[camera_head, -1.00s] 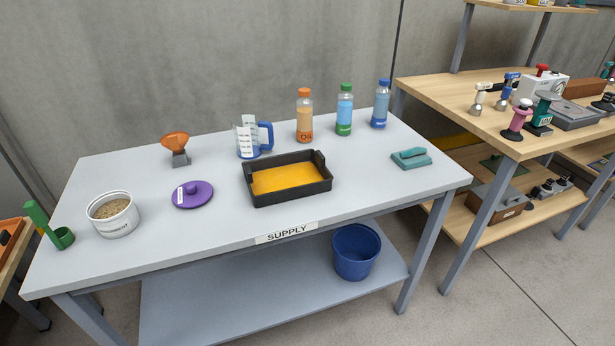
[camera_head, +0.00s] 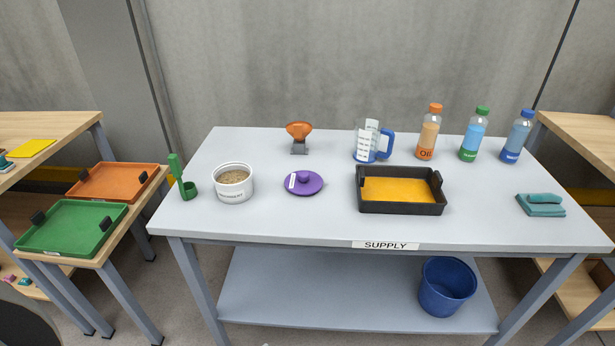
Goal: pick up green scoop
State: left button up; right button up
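The green scoop (camera_head: 187,191) stands at the left end of the grey supply table (camera_head: 300,223) in the head view. Its flat handle rises upright and leans slightly left, above a small round cup. It is just left of a white tub (camera_head: 233,188) filled with a grainy tan material, with a small gap between them. Neither of my grippers shows in the view.
A purple lid (camera_head: 304,183), an orange-topped tool (camera_head: 299,136), a measuring jug (camera_head: 368,143) and a black tray (camera_head: 402,207) stand further right on the table. A side table with a green tray (camera_head: 72,228) and an orange tray (camera_head: 113,182) is at left.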

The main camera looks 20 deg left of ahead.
aim_at(182, 175)
jog(key=u, duration=1.4)
